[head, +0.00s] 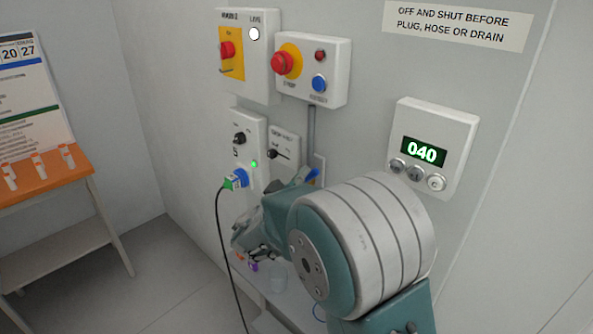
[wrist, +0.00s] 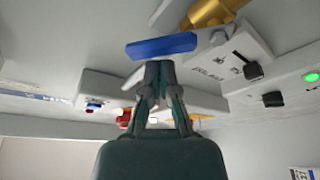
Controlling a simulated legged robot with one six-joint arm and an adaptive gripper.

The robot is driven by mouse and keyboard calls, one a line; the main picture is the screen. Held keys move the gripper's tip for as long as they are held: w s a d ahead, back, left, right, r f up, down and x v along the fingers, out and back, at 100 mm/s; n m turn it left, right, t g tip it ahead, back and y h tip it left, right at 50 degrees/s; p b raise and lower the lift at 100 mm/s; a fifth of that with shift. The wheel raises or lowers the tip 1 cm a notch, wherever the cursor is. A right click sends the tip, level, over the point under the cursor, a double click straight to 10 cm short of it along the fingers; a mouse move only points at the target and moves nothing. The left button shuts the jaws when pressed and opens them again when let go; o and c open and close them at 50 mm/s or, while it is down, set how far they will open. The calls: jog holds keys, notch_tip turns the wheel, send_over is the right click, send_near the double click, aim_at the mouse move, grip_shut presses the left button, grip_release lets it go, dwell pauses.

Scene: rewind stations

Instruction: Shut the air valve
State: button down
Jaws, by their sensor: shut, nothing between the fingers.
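The air valve's blue lever (wrist: 161,46) lies across the upper middle of the wrist view, beside a gold valve body (wrist: 212,12) that is cut off by the top edge. In the head view only a small part of the blue lever (head: 313,177) shows above my arm; the valve body is hidden there. My gripper (wrist: 159,70) is shut and empty, its fingertips just below the lever in the wrist view. I cannot tell whether they touch it. In the head view my arm hides the fingertips.
Near the valve, the wall carries a panel with a black knob and plug (head: 236,180), a red-and-yellow switch (head: 232,52), a stop-button box (head: 311,68) and a display reading 040 (head: 424,151). A black cable hangs down. An orange-topped table (head: 75,170) stands left.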

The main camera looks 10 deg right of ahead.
jog(key=m, duration=0.1)
jog(key=d, duration=0.1)
jog(key=d+m+h, duration=0.1)
jog(key=shift+s+f+m, duration=0.3)
jog(key=shift+f, duration=0.05)
jog(key=shift+s+d+f+m+g+h, duration=0.2)
jog(key=shift+s+f+m, duration=0.15)
jog(key=shift+f+m, duration=0.25)
jog(key=shift+s+d+f+m+g+h, duration=0.1)
jog(key=shift+s+f+m+g+h, duration=0.15)
jog(key=shift+f+m, duration=0.35)
jog(key=shift+a+f, duration=0.1)
jog(key=shift+f, duration=0.05)
